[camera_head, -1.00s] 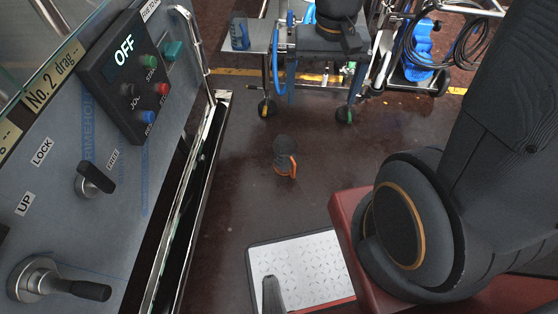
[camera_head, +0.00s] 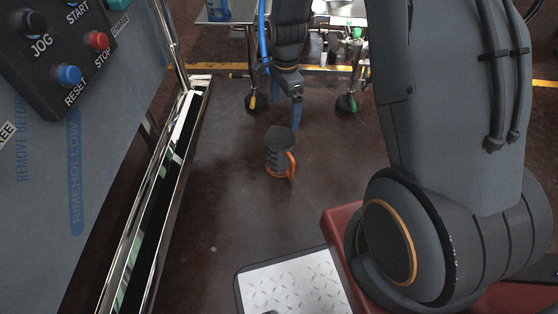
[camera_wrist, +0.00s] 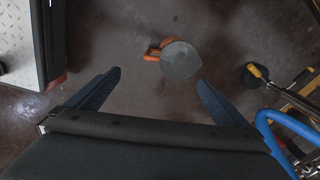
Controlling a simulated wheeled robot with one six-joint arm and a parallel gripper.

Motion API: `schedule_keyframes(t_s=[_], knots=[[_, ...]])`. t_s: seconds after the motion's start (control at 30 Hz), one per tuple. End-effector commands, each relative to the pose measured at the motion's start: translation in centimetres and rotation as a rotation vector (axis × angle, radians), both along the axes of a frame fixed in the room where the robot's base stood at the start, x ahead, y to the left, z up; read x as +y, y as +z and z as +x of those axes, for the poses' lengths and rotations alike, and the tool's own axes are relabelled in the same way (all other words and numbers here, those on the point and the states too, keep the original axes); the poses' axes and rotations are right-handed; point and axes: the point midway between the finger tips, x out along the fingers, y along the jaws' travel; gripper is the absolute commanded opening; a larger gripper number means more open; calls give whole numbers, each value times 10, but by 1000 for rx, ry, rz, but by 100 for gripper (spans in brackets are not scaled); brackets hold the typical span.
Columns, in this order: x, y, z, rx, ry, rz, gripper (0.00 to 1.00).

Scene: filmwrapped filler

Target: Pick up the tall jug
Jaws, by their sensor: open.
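The tall jug (camera_head: 279,151) stands upright on the dark floor in the head view. It is dark grey with an orange base band and an orange handle on its right side. In the wrist view the jug (camera_wrist: 180,61) is seen from above, with its round grey top and the orange handle pointing left. My gripper (camera_wrist: 158,88) is open and empty, its two blue fingers spread on either side below the jug in that picture. In the head view my gripper (camera_head: 297,118) hangs above and just behind the jug, apart from it as far as I can tell.
A control panel (camera_head: 60,150) with a metal rail (camera_head: 150,200) stands on the left. A wheeled cart (camera_head: 345,75) with a blue hose is at the back. A white tread plate (camera_head: 295,285) lies at the front. The floor around the jug is clear.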

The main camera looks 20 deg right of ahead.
Motion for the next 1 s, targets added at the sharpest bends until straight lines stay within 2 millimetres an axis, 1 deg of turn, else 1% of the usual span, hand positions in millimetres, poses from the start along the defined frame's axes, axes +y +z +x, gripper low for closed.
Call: schedule_keyframes(t_s=[0.03, 0.07, 0.1, 0.2, 0.3, 0.4, 0.5, 0.67, 0.77, 0.9, 1.0], knots=[[0, -37, 12, 4, -55, -1, 100], [0, -51, 18, 4, -90, -1, 100], [0, -69, 25, 4, -136, -1, 100], [0, -109, 41, 3, -239, 0, 100], [0, -139, 52, 2, -321, -1, 100], [0, -158, 59, 1, -377, -1, 100], [0, -169, 62, 1, -408, -1, 100], [0, -182, 63, 1, -420, -1, 100], [0, -196, 63, 1, -419, -1, 100], [0, -221, 63, 2, -418, -1, 100], [0, -234, 63, 1, -418, -1, 100]])
